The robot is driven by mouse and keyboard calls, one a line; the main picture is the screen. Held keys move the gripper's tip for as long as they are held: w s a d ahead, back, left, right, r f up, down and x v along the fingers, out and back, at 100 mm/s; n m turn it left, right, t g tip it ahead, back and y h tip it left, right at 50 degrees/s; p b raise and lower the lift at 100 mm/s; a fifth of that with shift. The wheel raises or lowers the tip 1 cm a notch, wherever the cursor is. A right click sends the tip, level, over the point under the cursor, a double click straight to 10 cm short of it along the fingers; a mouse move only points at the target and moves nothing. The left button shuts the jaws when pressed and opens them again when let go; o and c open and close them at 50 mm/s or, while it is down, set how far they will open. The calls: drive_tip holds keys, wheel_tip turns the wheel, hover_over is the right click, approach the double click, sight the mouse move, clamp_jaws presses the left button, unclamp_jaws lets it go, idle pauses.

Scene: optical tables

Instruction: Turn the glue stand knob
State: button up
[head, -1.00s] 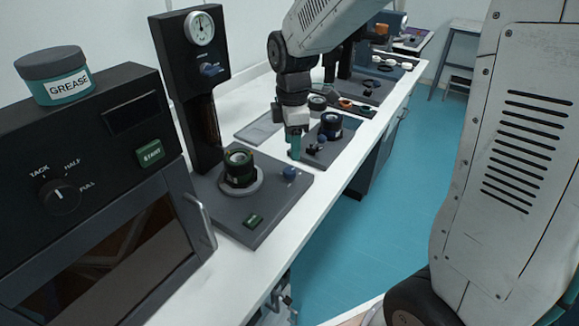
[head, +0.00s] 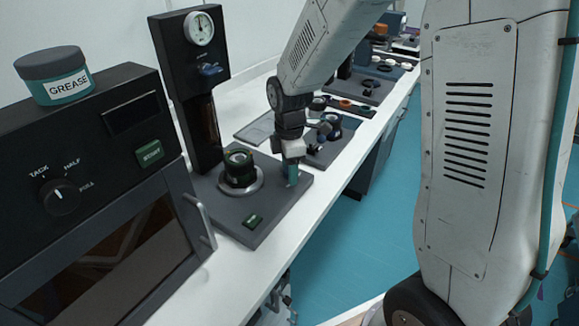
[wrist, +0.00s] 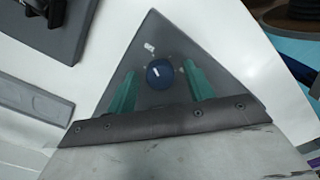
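The stand with a dial gauge (head: 200,29) on its dark column has a flat grey base (head: 240,236). A round dark-blue knob (wrist: 160,73) sits near a corner of that base. My gripper (head: 292,180) points down over this corner and hides most of the knob in the head view. In the wrist view my gripper (wrist: 159,69) is open, with one teal finger on each side of the knob and gaps between them. I cannot tell how far down the fingers reach. A second blue knob (head: 210,70) is on the column.
A lens in a ring holder (head: 240,170) stands on the base left of my gripper, with a green button (head: 253,221) in front. A dark oven-like box (head: 90,180) carrying a grease jar (head: 54,77) stands at left. Other stations line the bench behind.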

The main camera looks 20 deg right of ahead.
drive_tip(key=c, duration=0.9)
drive_tip(key=shift+m, duration=0.3)
drive_tip(key=m, duration=0.4)
drive_tip(key=shift+m, duration=0.3)
drive_tip(key=m, duration=0.4)
drive_tip(key=shift+m, duration=0.3)
drive_tip(key=m, duration=0.7)
drive_tip(key=shift+r, duration=0.1)
drive_tip(key=m, duration=0.6)
drive_tip(key=shift+m, duration=0.4)
